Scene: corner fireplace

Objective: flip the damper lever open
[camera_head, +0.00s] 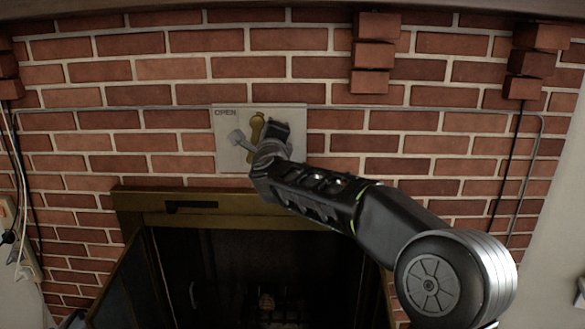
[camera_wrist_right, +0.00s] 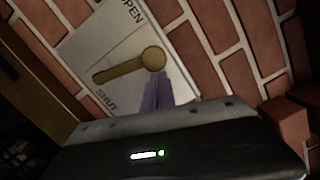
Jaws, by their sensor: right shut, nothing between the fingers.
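The damper plate (camera_head: 290,116) is a pale square on the brick wall, with OPEN at its upper left in the head view. The brass lever (camera_head: 256,127) is mounted on it, partly covered by my right gripper (camera_head: 266,148). In the wrist view the lever (camera_wrist_right: 128,66) has a round end, and its narrow end points towards the SHUT side of the plate (camera_wrist_right: 88,50). My right gripper's fingers (camera_wrist_right: 155,93) are shut and empty, close beside the round end. I cannot tell whether they touch it. My left gripper is not in view.
The fireplace opening (camera_head: 240,260) with its brass surround (camera_head: 150,207) lies below the plate. Brick blocks (camera_head: 373,55) jut from the wall to the upper right. A thin conduit (camera_head: 430,111) runs along the wall. Cables hang at the far left.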

